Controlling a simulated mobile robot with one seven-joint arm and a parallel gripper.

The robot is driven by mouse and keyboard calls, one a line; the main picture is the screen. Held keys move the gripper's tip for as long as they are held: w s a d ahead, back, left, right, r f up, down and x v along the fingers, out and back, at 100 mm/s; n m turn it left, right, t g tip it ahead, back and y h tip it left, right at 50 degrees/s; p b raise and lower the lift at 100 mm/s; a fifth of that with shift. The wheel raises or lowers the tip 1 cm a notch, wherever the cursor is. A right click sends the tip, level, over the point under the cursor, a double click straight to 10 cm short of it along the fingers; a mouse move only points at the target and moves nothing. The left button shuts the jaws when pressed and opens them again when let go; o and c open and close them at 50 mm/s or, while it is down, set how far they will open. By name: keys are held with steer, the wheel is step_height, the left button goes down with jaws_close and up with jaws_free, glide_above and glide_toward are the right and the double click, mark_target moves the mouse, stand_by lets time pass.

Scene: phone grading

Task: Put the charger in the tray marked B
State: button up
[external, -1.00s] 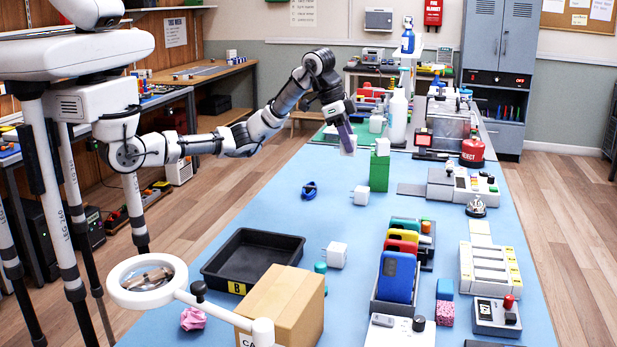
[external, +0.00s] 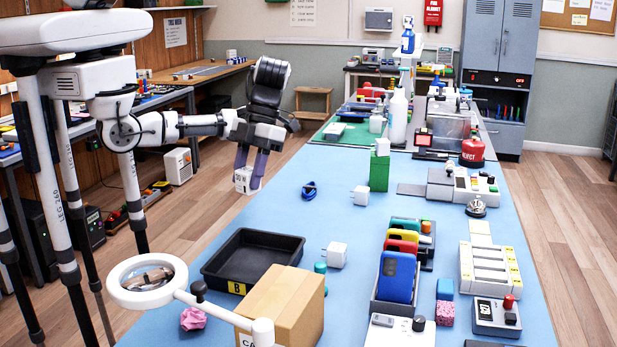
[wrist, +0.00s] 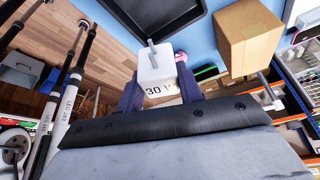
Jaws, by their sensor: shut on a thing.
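My gripper (external: 250,165) is shut on a white charger (external: 246,181) and holds it in the air, past the left edge of the blue table. The wrist view shows the charger (wrist: 155,75) between the dark fingers, with its metal prongs outward and "30" printed on it. The black tray marked B (external: 222,268) lies on the table, nearer the camera and to the right of the gripper; its yellow B label is on the front. It looks empty. In the wrist view a corner of a black tray (wrist: 150,38) shows beyond the charger.
A cardboard box (external: 290,305) stands just right of the tray. Two other white chargers, one by the tray (external: 337,254) and one farther back (external: 360,195), lie on the table. A magnifier lamp (external: 147,290) stands in front. A blue object (external: 309,190) lies behind the tray.

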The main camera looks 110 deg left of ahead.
step_height(320, 180, down, 20)
steer(key=p, duration=0.2)
steer(key=shift+r+p, duration=0.25)
steer(key=shift+p, duration=0.05)
steer(key=shift+f, duration=0.15)
steer(key=o, duration=1)
steer(key=b+v, duration=0.2)
steer(key=v, duration=1)
